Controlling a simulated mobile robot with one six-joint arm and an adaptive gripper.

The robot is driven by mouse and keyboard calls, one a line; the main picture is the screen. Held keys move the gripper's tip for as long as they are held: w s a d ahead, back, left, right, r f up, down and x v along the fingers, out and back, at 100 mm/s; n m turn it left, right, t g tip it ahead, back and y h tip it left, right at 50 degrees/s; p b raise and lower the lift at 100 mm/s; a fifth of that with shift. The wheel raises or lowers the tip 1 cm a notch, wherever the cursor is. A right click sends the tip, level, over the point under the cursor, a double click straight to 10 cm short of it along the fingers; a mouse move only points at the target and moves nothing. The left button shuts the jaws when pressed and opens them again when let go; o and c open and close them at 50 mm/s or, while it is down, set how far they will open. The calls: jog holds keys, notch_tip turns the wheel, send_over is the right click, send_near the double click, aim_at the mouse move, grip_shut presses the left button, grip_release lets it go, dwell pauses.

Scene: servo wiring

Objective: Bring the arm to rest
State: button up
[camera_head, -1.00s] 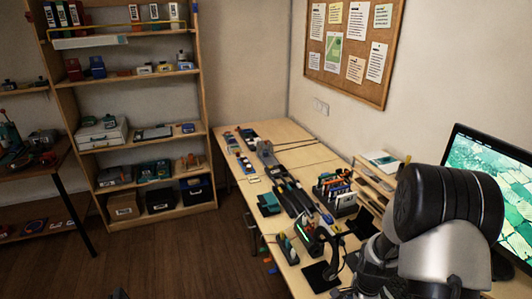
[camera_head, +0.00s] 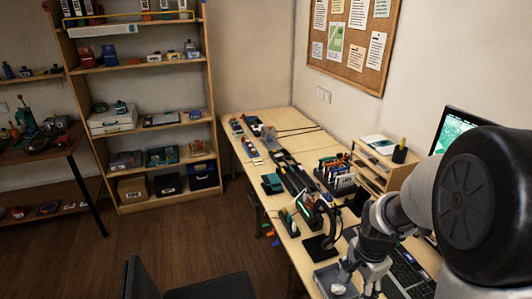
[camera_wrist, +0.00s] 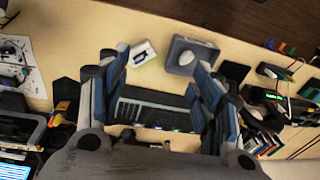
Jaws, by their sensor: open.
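My gripper (camera_wrist: 158,72) is open in the wrist view, its two dark blue-grey fingers apart with nothing held between them. In the head view my gripper (camera_head: 358,278) is low over the front part of the workbench (camera_head: 262,185), partly cut by the lower edge. A dark keyboard-like device (camera_wrist: 155,112) shows beyond and between the fingers. A small white part (camera_wrist: 142,52) lies on the wood near the left fingertip. A grey tray (camera_wrist: 179,68) with a white round part stands near the right fingertip.
A black headset-like stand (camera_head: 318,240), a pen and tool holder (camera_head: 336,177) and a wooden organiser (camera_head: 385,170) crowd the bench. A monitor (camera_head: 455,130) stands right, partly behind my arm. A chair (camera_head: 195,287) is at the lower left. The floor (camera_head: 80,260) left is open.

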jog(key=s+a+r+n+t+b, duration=0.1)
jog(key=s+a+r+n, duration=0.3)
jog(key=s, duration=0.5)
jog(key=s+a+r+n+t+b, duration=0.1)
jog(key=s+a+r+n, duration=0.3)
jog(key=s+r+n, duration=0.5)
jog(key=shift+s+a+r+n+t, duration=0.3)
jog(key=shift+r+t, duration=0.3)
jog(key=shift+r, duration=0.6)
